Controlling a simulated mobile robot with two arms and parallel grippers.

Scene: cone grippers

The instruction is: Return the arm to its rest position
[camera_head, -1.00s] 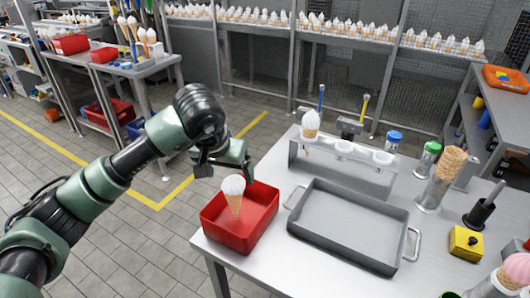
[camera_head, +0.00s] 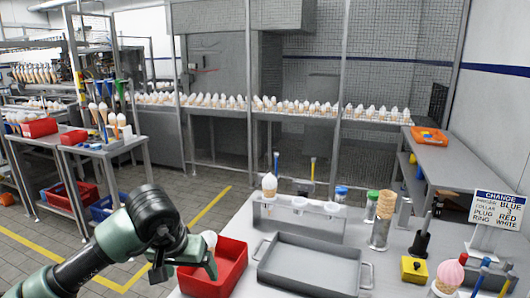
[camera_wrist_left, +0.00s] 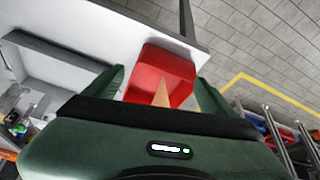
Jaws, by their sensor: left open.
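My left gripper (camera_head: 195,262) is at the lower left of the head view, over the left side of a red bin (camera_head: 232,262). It is open, with its fingers spread at either side in the left wrist view (camera_wrist_left: 160,92). A cone with a white top (camera_head: 210,238) is at the red bin, partly hidden behind the gripper in the head view. In the left wrist view, its tan cone (camera_wrist_left: 162,92) shows between the fingers against the red bin (camera_wrist_left: 167,65); its lower part is hidden by my gripper body. My right gripper is not in view.
A grey tray (camera_head: 308,268) and a rack (camera_head: 325,224) holding one white-topped cone (camera_head: 269,186) stand on the table right of the bin. A stack of cones (camera_head: 385,205), a yellow box (camera_head: 413,269) and a sign (camera_head: 496,210) are farther right. Floor lies left of the table.

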